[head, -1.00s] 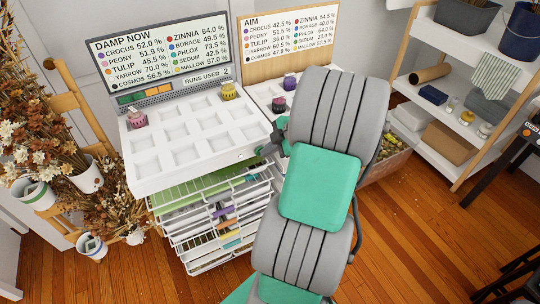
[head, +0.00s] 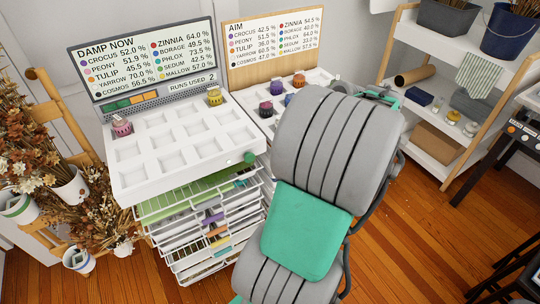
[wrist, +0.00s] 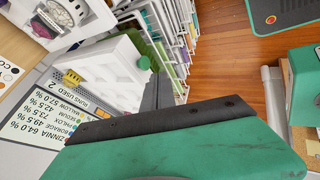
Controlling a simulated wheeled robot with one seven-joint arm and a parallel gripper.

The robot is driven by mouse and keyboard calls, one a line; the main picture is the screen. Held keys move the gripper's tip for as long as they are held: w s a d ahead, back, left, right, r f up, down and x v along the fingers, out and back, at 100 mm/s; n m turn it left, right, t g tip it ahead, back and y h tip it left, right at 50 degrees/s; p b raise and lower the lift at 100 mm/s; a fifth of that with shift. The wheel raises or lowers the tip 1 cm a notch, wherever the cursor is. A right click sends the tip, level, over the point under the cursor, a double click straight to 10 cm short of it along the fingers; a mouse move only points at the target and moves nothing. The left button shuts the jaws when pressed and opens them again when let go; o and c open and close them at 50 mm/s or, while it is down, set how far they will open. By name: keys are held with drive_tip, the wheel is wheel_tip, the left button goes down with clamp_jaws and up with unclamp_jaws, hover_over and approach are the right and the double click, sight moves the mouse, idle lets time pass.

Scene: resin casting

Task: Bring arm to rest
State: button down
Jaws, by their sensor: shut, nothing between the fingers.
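In the wrist view my gripper (wrist: 159,88) shows as narrow dark fingers beyond the green wrist housing, shut with nothing between them. Its tips stand near the green knob on the white unit's front, and I cannot tell the gap. In the head view my grey and green arm rises at the centre right and hides part of the scene. The white cabinet top (head: 190,146) has rows of square recesses. A pink pot (head: 122,126) and a yellow pot (head: 214,95) stand in it. The green knob (head: 249,158) is at its front right.
Wire drawers (head: 215,215) lie under the top. A second tray holds a purple pot (head: 265,109) and others, partly behind my arm. The damp board (head: 145,60) and aim board (head: 272,50) stand behind. Dried flowers (head: 40,165) are left, a shelf (head: 440,120) right. Wood floor shows at lower right.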

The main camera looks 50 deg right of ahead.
drive_tip(key=shift+s+r, duration=0.15)
drive_tip(key=shift+r, duration=0.05)
idle(0.3)
